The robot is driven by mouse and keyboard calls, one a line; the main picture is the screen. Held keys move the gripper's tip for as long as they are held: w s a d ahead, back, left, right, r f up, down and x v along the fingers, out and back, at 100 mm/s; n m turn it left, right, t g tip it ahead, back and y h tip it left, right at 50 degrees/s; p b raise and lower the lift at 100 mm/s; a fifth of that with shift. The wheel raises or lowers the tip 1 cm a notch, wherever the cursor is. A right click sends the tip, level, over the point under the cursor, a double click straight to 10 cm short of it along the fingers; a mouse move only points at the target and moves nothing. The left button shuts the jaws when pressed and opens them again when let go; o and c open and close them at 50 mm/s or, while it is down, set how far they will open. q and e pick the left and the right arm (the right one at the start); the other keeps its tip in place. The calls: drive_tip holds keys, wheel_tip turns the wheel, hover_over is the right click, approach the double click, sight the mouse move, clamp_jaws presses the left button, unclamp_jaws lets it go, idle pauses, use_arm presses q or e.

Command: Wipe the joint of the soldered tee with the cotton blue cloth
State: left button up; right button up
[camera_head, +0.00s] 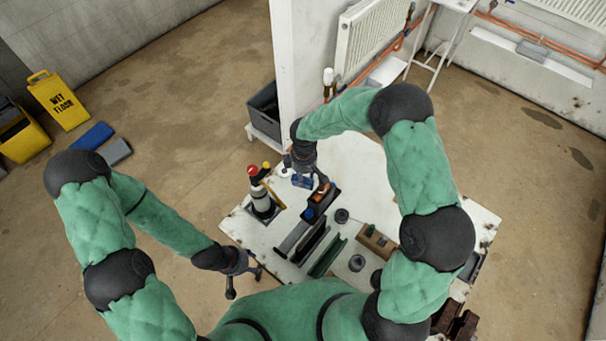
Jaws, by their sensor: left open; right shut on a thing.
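My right gripper (302,170) reaches in over the far part of the white work table (345,165). It is shut on a small dark blue piece that looks like the blue cloth (302,182). Just to its right and nearer is a black block with orange, copper-like parts on top (322,192). The soldered tee may be there, but it is too small to make out, and I cannot tell whether the cloth touches it. My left gripper (244,284) is open and empty by the table's near left edge.
Dark and green channels (327,257), a wooden block (376,241) and small round parts lie nearer. A white wall post (284,70) and grey bin (264,110) stand behind.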

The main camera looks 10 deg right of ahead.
drive_tip(key=shift+s+d, duration=0.45)
drive_tip(key=shift+d, duration=0.2)
idle(1.0)
drive_tip(key=shift+s+a, duration=0.2)
drive_tip(key=shift+s, duration=0.1)
drive_tip(key=shift+w+d, duration=0.1)
drive_tip(key=shift+w, duration=0.05)
idle(0.5)
drive_tip(key=shift+w+d, duration=0.25)
drive_tip(key=shift+w, duration=0.15)
drive_tip(key=shift+s+a+b, duration=0.1)
drive_tip(key=shift+s+b, duration=0.05)
drive_tip(key=shift+b, duration=0.15)
drive_tip(key=shift+s+a, duration=0.25)
drive_tip(key=shift+s, duration=0.15)
idle(0.3)
drive_tip(key=shift+w+d, duration=0.1)
drive_tip(key=shift+w, duration=0.1)
